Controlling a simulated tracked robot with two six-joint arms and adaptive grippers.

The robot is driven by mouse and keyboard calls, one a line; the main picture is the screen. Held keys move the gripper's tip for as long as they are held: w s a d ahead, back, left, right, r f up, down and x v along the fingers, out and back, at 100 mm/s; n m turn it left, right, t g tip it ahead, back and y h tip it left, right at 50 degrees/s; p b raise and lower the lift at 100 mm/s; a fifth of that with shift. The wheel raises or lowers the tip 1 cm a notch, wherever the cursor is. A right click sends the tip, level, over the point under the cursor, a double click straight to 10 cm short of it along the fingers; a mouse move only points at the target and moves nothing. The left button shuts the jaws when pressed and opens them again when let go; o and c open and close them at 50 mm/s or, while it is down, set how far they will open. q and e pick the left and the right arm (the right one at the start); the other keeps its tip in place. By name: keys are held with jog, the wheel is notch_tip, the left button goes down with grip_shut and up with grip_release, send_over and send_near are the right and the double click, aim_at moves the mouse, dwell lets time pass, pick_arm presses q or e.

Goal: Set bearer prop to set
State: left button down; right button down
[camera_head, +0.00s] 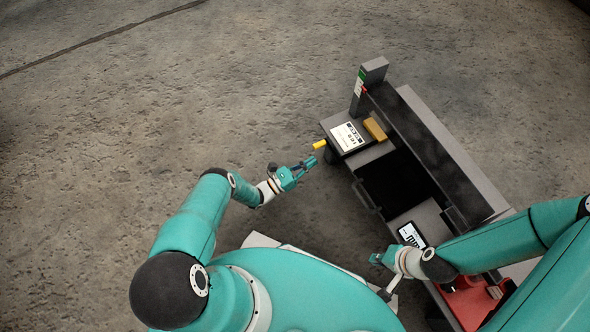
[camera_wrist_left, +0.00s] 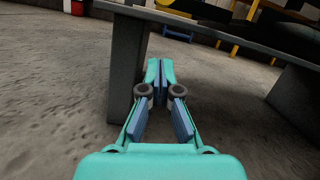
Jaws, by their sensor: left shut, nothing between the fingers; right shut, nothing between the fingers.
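A yellow-ended handle (camera_head: 320,144) sticks out from the left end of the dark bench. A grey post (camera_head: 371,76) at the bench's far end carries a green and white strip with a red mark. I cannot tell which part is the bearer prop, and no "set" label is readable. My left gripper (camera_head: 306,166) is shut and empty, just below and left of the yellow handle, apart from it. In the left wrist view its closed fingers (camera_wrist_left: 161,75) are beside a grey leg (camera_wrist_left: 126,65) under a flat edge. My right gripper (camera_head: 377,259) is shut and empty near the bench's near side.
The bench holds a white labelled panel (camera_head: 348,136), a yellow-brown block (camera_head: 375,129) and a dark open bay (camera_head: 397,182). A small display device (camera_head: 411,235) lies near my right arm. A red tray (camera_head: 468,304) is at lower right. The concrete floor at left is clear.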

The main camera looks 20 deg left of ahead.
pick_arm(q)
jog(key=shift+w+d+r+p, duration=0.1)
jog(key=shift+w+r+p, duration=0.15)
jog(key=shift+r, duration=0.5)
jog(key=shift+w+r+p, duration=0.2)
jog(key=shift+w+r, duration=0.1)
jog(key=shift+r, duration=0.4)
jog(key=shift+w+d+r+p, duration=0.1)
jog(key=shift+w+r+p, duration=0.15)
jog(key=shift+r, duration=0.5)
